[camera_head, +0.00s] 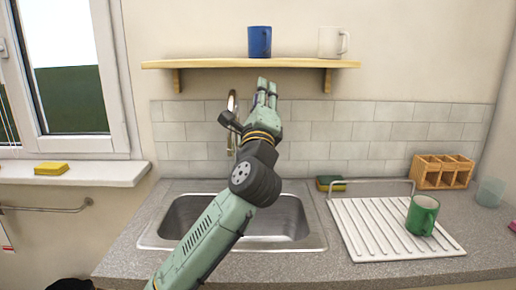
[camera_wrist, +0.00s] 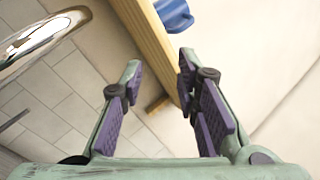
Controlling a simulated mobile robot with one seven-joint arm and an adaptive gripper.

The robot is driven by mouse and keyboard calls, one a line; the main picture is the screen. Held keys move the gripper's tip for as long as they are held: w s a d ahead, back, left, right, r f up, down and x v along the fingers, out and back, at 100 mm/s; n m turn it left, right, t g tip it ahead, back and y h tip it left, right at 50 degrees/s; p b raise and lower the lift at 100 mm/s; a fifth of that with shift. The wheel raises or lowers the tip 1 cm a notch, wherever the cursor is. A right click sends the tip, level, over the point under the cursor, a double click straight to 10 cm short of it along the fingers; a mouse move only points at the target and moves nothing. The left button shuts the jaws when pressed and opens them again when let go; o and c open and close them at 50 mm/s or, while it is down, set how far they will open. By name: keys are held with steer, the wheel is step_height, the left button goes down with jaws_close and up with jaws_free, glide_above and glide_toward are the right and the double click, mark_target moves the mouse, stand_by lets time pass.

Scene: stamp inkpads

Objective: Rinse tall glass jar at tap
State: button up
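My gripper (camera_head: 267,84) is raised in front of the wall, just below the shelf and right of the tap (camera_head: 232,103). In the wrist view my gripper (camera_wrist: 160,65) is open, with nothing between its fingers. The tap's shiny curved spout (camera_wrist: 40,42) shows at the upper left there. The steel sink (camera_head: 290,222) lies below, partly hidden by my arm. A translucent glass vessel (camera_head: 490,192) stands on the counter at the far right; it looks rather short. I cannot make out a clearly tall glass jar.
A wooden shelf (camera_head: 205,64) holds a blue mug (camera_head: 260,41) and a white mug (camera_head: 329,42). A green mug (camera_head: 422,214) stands on the white drainboard (camera_head: 372,230). A wooden caddy (camera_head: 442,172) and sponge (camera_head: 330,183) stand behind. The shelf edge (camera_wrist: 160,45) is close to my fingers.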

steer(key=w+f+m+g+y+p, duration=0.1)
steer(key=w+f+m+g+y, duration=0.35)
steer(key=f, duration=0.65)
steer(key=w+f+m+g+y, duration=0.1)
steer(key=w+f+m+g, duration=0.1)
steer(key=w+f+m, duration=0.65)
steer(key=w+f+n+p, duration=0.1)
steer(key=w, duration=0.1)
steer(key=w+a+n+p, duration=0.1)
steer(key=w, duration=0.2)
steer(key=w+f+n+p, duration=0.1)
steer(key=w, duration=0.2)
steer(key=shift+w+a+f+t+h, duration=0.15)
steer(key=shift+w+f+t+h, duration=0.1)
steer(key=shift+f, duration=0.1)
jaws_close()
